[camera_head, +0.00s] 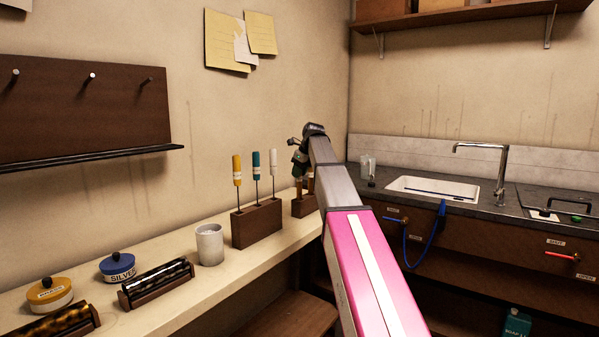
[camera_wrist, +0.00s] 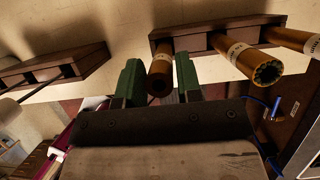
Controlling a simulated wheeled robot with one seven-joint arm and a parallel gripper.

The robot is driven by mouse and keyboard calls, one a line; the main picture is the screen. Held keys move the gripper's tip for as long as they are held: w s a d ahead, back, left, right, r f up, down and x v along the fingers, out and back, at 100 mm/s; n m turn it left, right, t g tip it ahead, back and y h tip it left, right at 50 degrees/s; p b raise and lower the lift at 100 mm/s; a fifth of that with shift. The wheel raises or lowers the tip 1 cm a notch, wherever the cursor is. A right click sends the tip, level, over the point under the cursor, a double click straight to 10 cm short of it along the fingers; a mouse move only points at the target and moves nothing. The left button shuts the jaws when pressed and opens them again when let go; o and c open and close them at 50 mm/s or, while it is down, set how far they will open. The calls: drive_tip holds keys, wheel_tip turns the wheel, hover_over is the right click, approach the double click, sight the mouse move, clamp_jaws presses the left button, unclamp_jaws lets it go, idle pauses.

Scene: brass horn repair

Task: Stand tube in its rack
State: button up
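A brown tube (camera_wrist: 161,72) with a pale label is between my gripper's green fingers in the wrist view, its dark open end toward the camera. My gripper (camera_wrist: 160,78) has a finger on each side of it, with what looks like a narrow gap at both sides. The tube's far end meets the left part of a dark wooden rack (camera_wrist: 196,42); how deep it sits is hidden. In the head view, my gripper (camera_head: 301,155) is over the small rack (camera_head: 299,208) on the bench, largely hidden by my arm.
Two brass tubes (camera_wrist: 261,66) (camera_wrist: 290,40) stand in the rack, right of my gripper. A block (camera_head: 257,227) with three coloured-handled tools and a grey cup (camera_head: 209,245) stand nearby on the bench (camera_head: 197,287). A sink (camera_head: 432,189) is at the right.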

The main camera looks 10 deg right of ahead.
drive_tip(key=shift+o, duration=1.3)
drive_tip(key=v, duration=1.1)
drive_tip(key=shift+f, duration=0.1)
